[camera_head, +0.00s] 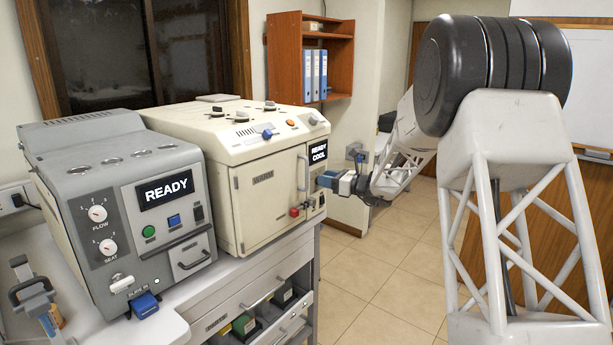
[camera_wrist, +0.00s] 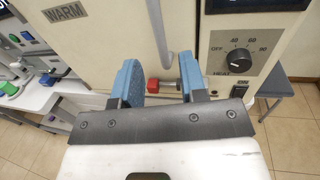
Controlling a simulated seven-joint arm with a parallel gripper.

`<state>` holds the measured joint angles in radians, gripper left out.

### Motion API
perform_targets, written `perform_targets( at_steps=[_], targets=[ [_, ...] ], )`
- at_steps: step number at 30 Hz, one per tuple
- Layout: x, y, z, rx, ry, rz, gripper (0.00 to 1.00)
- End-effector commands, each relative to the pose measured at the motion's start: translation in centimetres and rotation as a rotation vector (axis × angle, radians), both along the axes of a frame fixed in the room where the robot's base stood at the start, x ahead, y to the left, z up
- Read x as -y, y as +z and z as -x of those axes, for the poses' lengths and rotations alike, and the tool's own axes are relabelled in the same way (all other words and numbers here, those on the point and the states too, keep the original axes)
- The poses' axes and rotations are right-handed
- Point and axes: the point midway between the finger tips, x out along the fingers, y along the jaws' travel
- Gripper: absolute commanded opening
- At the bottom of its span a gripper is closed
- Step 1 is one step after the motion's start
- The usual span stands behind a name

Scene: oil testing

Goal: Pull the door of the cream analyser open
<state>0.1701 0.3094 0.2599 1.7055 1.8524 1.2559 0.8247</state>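The cream analyser (camera_head: 250,150) stands on the bench, its front door (camera_head: 270,195) shut flush with the body. The door's grey vertical handle (camera_head: 303,172) is near the door's right edge; it also shows in the wrist view (camera_wrist: 166,40). My gripper (camera_head: 324,180) is in front of the analyser's right side, close to the handle. In the wrist view, my gripper (camera_wrist: 160,72) has its two blue fingers spread apart, with the handle's lower end showing between them beyond the tips. I cannot tell whether the handle lies within their reach. Nothing is held.
A red knob (camera_head: 293,212) sits low on the analyser's front. The heat dial (camera_wrist: 239,60) is right of the door. A grey READY machine (camera_head: 135,215) stands at left. Drawers and an open shelf are below the bench (camera_head: 165,310). The tiled floor (camera_head: 375,290) is clear.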

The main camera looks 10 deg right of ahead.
Motion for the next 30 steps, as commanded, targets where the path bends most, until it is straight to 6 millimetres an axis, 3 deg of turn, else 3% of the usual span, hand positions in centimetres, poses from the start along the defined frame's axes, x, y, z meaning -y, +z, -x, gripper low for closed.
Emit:
perform_targets(
  at_steps=[11,30],
  targets=[
    [-0.8,0.0,-0.5,0.000,0.001,0.001,0.39],
    [-6.2,-0.1,-4.1,0.000,0.000,0.001,0.39]
  ],
)
